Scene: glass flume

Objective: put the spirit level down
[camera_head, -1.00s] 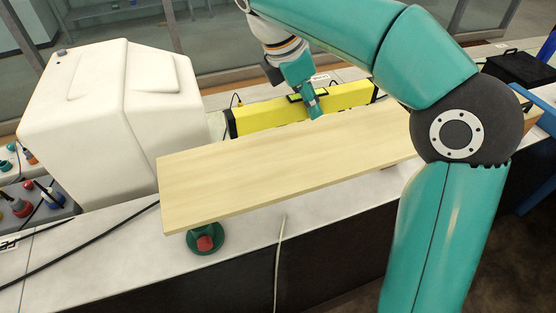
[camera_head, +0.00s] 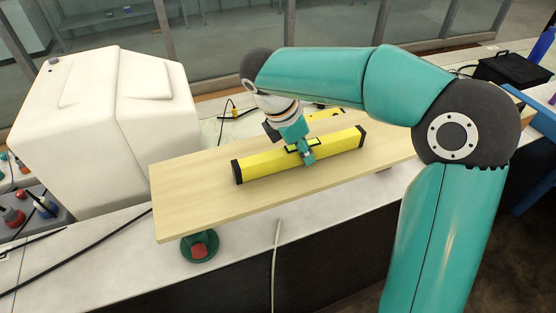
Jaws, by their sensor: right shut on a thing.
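The spirit level (camera_head: 272,166) is a long yellow bar with black end caps, over the middle of the pale wooden board (camera_head: 195,193) in the head view. My right gripper (camera_head: 306,155) is shut on the level near its middle, from above. The level's underside looks on or very close to the board; I cannot tell whether it touches. The board rests at its near left on a green round foot with a red part (camera_head: 199,247). My left gripper is not in view.
A large white plastic tank (camera_head: 108,140) stands left of the board. Another yellow item (camera_head: 325,114) lies behind the board, partly hidden by my arm. A black case (camera_head: 512,68) sits at the back right. A pale cable (camera_head: 276,265) hangs over the bench's front edge.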

